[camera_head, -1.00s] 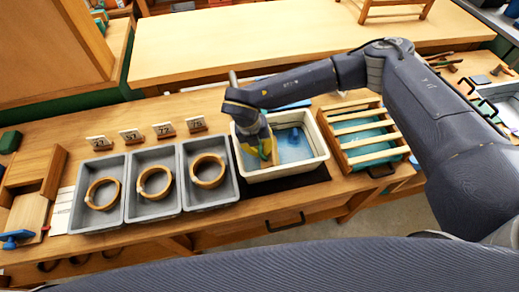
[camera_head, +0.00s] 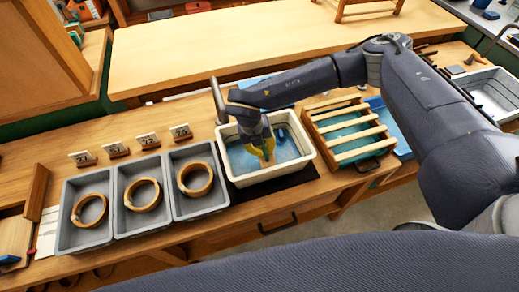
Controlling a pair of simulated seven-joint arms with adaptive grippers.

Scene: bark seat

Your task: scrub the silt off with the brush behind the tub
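The white tub (camera_head: 285,171) stands on the bench and holds blue water. My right gripper (camera_head: 264,155) reaches down into the tub from behind, its yellow-marked fingers low over the water. A small tan piece shows at the fingertips; I cannot tell whether it is held or part of the fingers. A darker blue patch or object (camera_head: 281,132) shows in the tub beside the gripper. No brush can be made out; my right forearm covers part of the area behind the tub. My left gripper is not in view.
Three grey trays (camera_head: 68,243) left of the tub each hold a tan ring (camera_head: 142,195), with number cards (camera_head: 148,140) behind them. A grey post (camera_head: 217,98) rises behind the tub. A slatted wooden rack (camera_head: 352,137) stands right of it.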

